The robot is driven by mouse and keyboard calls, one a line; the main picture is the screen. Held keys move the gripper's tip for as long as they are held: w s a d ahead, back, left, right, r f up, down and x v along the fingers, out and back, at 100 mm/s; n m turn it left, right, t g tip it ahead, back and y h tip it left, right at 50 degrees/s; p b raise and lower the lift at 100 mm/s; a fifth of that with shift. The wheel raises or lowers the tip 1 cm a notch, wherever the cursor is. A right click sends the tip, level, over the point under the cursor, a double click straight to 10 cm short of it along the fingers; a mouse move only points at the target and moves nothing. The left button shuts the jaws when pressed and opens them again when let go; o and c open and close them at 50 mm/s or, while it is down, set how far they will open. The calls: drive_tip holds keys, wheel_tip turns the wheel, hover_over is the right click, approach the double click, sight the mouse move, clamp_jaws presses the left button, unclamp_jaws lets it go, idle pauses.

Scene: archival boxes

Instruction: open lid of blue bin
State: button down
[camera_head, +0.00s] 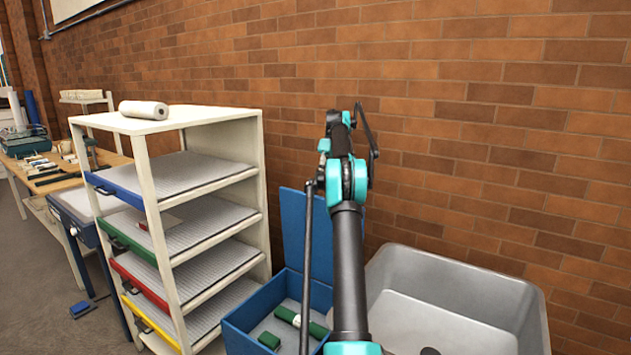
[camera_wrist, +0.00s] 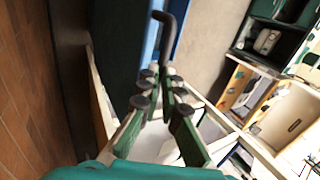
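The blue bin (camera_head: 250,318) stands on the floor between the shelf rack and a grey tub in the head view. Its blue lid (camera_head: 295,228) stands upright at the back, and the bin is uncovered. Green items (camera_head: 298,320) lie inside; my arm hides the bin's right part. In the wrist view, my gripper (camera_wrist: 160,80) has its two fingers close together at the lower end of a bent black handle (camera_wrist: 168,38). A blue panel (camera_wrist: 143,40), apparently the lid, is beside the handle. Whether the fingers clamp the handle or only surround it is unclear. The head view hides the fingertips.
A cream rack (camera_head: 150,185) with several coloured-front trays stands left of the bin, with a white roll (camera_head: 144,110) on top. The grey tub (camera_head: 455,275) is close on the right. A brick wall (camera_head: 450,130) is right behind. Open floor lies at far left.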

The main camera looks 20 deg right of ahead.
sight(320, 197)
drive_tip(key=shift+w+d+f, duration=0.2)
drive_tip(key=shift+d+f, duration=0.2)
drive_tip(key=shift+f, duration=0.1)
drive_tip(key=shift+w+d+f, duration=0.15)
drive_tip(key=shift+d+f, duration=0.25)
drive_tip(key=shift+f, duration=0.05)
drive_tip(key=c, duration=1.2)
unclamp_jaws()
drive_tip(key=shift+w+d+f, duration=0.2)
drive_tip(key=shift+f, duration=0.1)
drive_tip(key=shift+c, duration=0.4)
drive_tip(key=shift+a+r, duration=0.1)
drive_tip(key=shift+a, duration=0.05)
drive_tip(key=shift+c, duration=0.3)
